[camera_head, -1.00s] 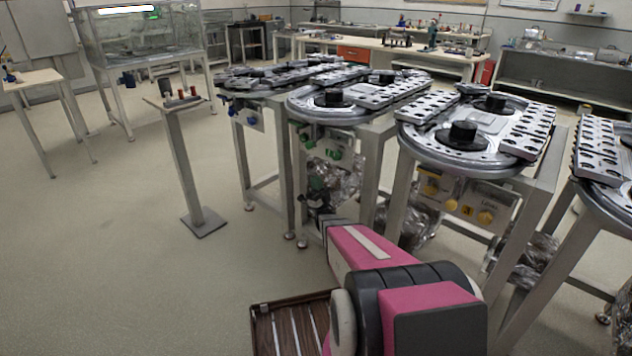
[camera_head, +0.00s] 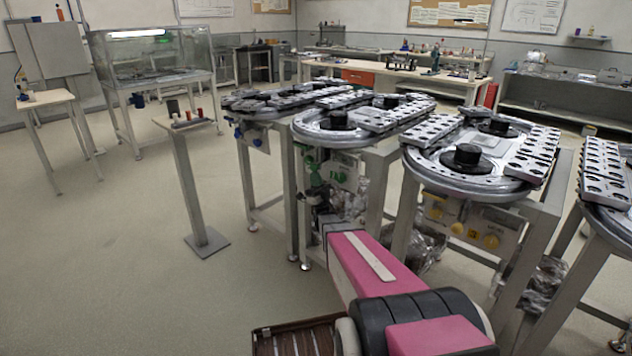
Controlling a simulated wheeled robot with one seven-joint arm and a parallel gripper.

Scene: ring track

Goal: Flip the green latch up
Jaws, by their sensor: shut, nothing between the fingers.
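Green latch parts sit on the front panel under the second ring track from the left. One green piece (camera_head: 311,165) is at the left of the panel and another (camera_head: 337,176) is to its right. They are small and partly covered by my arm's end, so I cannot tell which way the latch points. My gripper (camera_head: 318,190) is small and dark in the head view, shut and empty, just below and close to the left green piece. I cannot tell whether it touches it.
The second ring track (camera_head: 335,132) stands above the panel. The track to its right (camera_head: 475,170) carries yellow knobs (camera_head: 459,228). The left track (camera_head: 262,108) has blue knobs. A small post table (camera_head: 187,120) stands left, with open floor before it.

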